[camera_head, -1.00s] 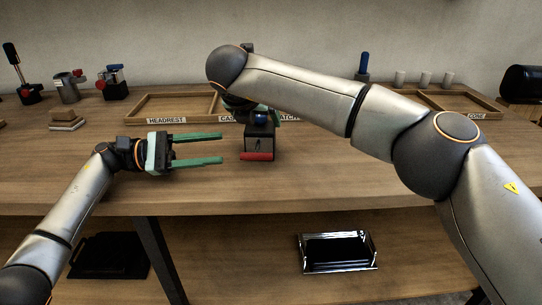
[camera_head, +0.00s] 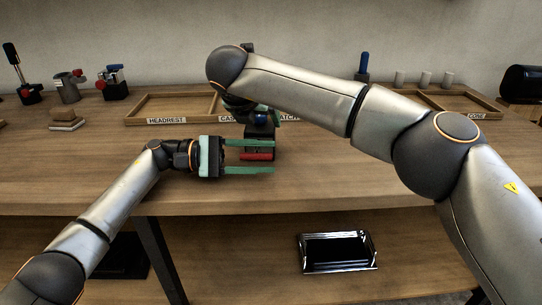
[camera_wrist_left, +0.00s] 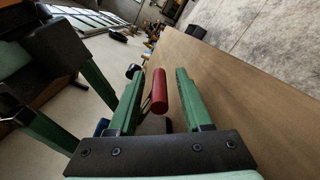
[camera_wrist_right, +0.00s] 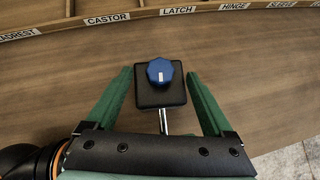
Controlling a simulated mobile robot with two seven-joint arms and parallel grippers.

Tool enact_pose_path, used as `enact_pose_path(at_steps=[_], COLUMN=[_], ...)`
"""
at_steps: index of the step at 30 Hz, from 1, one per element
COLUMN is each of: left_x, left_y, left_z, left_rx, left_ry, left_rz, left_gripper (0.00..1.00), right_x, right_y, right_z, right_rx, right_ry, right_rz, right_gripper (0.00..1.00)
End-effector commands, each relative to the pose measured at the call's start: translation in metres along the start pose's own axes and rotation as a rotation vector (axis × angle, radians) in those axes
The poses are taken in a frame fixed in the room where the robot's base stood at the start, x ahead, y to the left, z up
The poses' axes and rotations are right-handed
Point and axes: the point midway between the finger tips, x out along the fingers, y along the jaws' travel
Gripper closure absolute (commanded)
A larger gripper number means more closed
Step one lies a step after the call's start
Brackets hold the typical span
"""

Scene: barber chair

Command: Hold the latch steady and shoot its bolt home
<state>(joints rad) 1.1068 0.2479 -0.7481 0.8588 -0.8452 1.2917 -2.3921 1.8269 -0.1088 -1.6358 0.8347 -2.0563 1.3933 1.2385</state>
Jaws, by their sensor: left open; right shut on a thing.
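The latch (camera_head: 261,142) is a dark block with a blue knob (camera_wrist_right: 160,72) on top and a red bolt handle (camera_head: 257,156) at its front. It stands on the table. My right gripper (camera_wrist_right: 158,74) reaches down from behind and is shut on the latch block, one finger at each side. A bright metal rod (camera_wrist_right: 163,122) comes out of the block in the right wrist view. My left gripper (camera_head: 274,157) is open, with the red handle between its fingers; the handle also shows between them in the left wrist view (camera_wrist_left: 159,92). Neither left finger clearly touches it.
A labelled wooden tray (camera_head: 168,121) lies behind the latch, partly hidden by my right arm. Red-and-black fixtures (camera_head: 112,82) and a small block stack (camera_head: 66,122) stand at the left. A shiny tray (camera_head: 338,253) sits on the lower shelf. The table front is clear.

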Motion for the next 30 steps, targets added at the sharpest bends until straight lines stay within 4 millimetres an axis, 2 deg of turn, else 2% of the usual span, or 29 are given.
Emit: enact_pose_path(at_steps=[1,6,15,28,30], left_x=[0.008,0.02,0.022,0.021,0.021], left_y=[0.001,0.001,0.001,0.001,0.001], left_z=[0.0,0.0,0.0,0.0,0.0], left_rx=[0.0,0.0,0.0,-0.001,-0.001], left_ry=[-0.001,0.0,0.0,0.001,0.001], left_rz=[0.0,0.001,0.001,0.001,0.001], left_gripper=[0.51,0.51,0.51,0.98,1.0], right_x=[-0.001,-0.001,-0.001,-0.001,-0.001], right_y=[0.0,0.0,0.0,0.0,0.0], right_z=[0.001,0.001,0.001,0.001,0.001], right_rx=[0.001,0.001,0.001,0.001,0.001], right_ry=[-0.003,-0.003,-0.003,-0.003,-0.003], right_rz=[0.0,0.0,0.0,0.0,0.0], right_gripper=[1.0,1.0,1.0,1.0,1.0])
